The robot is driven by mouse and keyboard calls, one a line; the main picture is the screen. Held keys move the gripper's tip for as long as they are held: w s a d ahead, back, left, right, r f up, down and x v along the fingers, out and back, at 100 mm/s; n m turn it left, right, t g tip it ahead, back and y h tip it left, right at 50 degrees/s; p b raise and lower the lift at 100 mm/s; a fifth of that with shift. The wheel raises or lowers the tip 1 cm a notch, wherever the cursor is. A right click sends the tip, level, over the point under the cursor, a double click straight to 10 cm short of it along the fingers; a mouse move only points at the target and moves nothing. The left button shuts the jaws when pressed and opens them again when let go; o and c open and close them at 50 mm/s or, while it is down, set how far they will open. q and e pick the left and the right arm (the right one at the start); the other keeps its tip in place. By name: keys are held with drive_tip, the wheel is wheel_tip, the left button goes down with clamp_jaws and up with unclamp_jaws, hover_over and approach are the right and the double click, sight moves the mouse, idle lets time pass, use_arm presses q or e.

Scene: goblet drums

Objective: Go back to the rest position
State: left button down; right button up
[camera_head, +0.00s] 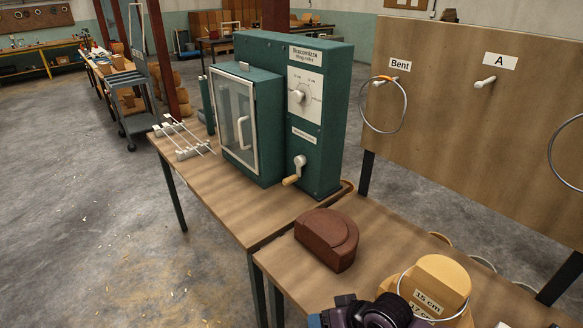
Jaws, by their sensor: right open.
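My right gripper (365,312) shows only in part at the bottom edge of the head view, dark purple and black, and is open. It is in front of and to the left of a stepped wooden gauge (440,272) labelled 15 cm and 17 cm. A metal ring (469,303) sits around the gauge. I see nothing held in the gripper, but its lower part is cut off by the frame. My left gripper is not in view.
A brown stepped block (325,240) lies nearer. A board (450,110) has pegs labelled Bent and A; a ring (362,110) hangs at Bent.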

drive_tip(key=s+d+f+t, duration=0.1)
drive_tip(key=d, duration=0.2)
drive_tip(key=s+d+f+m+t+h, duration=0.1)
drive_tip(key=d+t, duration=0.1)
drive_tip(key=d, duration=0.1)
drive_tip(key=s+d+f+m+t+h, duration=0.1)
drive_tip(key=s+d+f+t, duration=0.1)
drive_tip(key=d, duration=0.1)
drive_tip(key=s+d+f+h, duration=0.1)
drive_tip(key=s+d, duration=0.2)
drive_tip(key=s+d+t+h, duration=0.1)
drive_tip(key=s+d+h, duration=0.1)
drive_tip(key=d, duration=0.2)
drive_tip(key=s+d+f+h+b, duration=0.1)
drive_tip(key=s+d+h, duration=0.1)
drive_tip(key=s+d, duration=0.1)
drive_tip(key=shift+s+d+f+m+t, duration=0.3)
drive_tip(key=shift+s+d+f+t, duration=0.05)
drive_tip(key=shift+t, duration=0.05)
drive_tip(key=shift+c, duration=0.5)
